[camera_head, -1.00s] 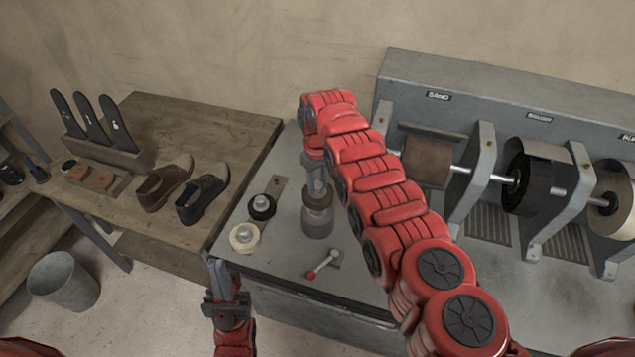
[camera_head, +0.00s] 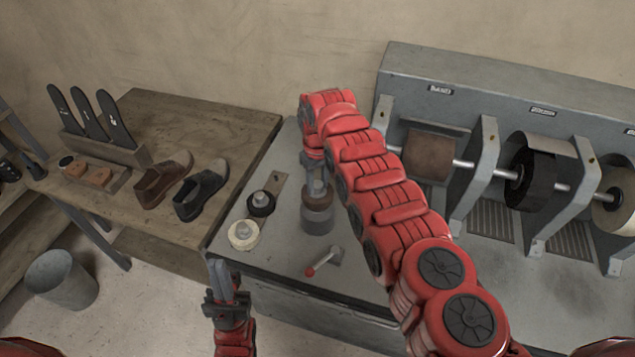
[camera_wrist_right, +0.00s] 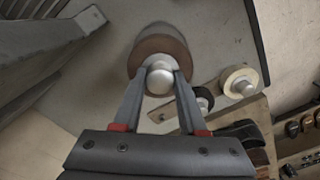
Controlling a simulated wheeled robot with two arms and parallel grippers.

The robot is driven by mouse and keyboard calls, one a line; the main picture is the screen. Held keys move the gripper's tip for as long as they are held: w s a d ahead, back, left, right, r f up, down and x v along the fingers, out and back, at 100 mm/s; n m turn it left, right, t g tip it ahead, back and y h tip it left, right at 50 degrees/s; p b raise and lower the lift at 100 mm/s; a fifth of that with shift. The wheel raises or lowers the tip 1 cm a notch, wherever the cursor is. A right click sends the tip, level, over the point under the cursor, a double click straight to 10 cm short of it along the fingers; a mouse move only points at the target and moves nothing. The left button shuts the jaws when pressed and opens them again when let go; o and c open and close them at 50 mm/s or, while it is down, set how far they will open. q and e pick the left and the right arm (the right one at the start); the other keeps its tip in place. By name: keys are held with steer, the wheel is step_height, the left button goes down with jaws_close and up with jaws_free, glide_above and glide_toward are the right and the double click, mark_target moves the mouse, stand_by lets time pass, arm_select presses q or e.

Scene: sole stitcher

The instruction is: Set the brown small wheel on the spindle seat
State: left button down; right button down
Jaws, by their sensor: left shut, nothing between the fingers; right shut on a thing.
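The brown small wheel (camera_head: 319,194) is at the top of the grey cylindrical spindle seat (camera_head: 317,218) on the machine top. In the right wrist view the brown wheel (camera_wrist_right: 158,50) shows as a disc with a silver knob (camera_wrist_right: 159,76) at its middle. My right gripper (camera_head: 315,180) points down from above and is shut on that knob. The wheel hides most of the seat in the wrist view, so I cannot tell whether it is fully down. My left gripper (camera_head: 222,266) is shut and empty in front of the bench, apart from everything.
A black wheel (camera_head: 261,203) and a cream wheel (camera_head: 243,235) stand left of the seat. A red-tipped lever (camera_head: 323,262) lies in front of it. The grinding machine with rollers (camera_head: 430,157) rises to the right. Shoes (camera_head: 202,190) stand on the wooden bench at left.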

steer(key=shift+f+b, duration=0.6)
steer(key=shift+f, duration=0.05)
steer(key=shift+c, duration=1.9)
jaws_free()
steer(key=shift+r, duration=0.65)
step_height(320, 180, up, 16)
steer(key=p, duration=0.3)
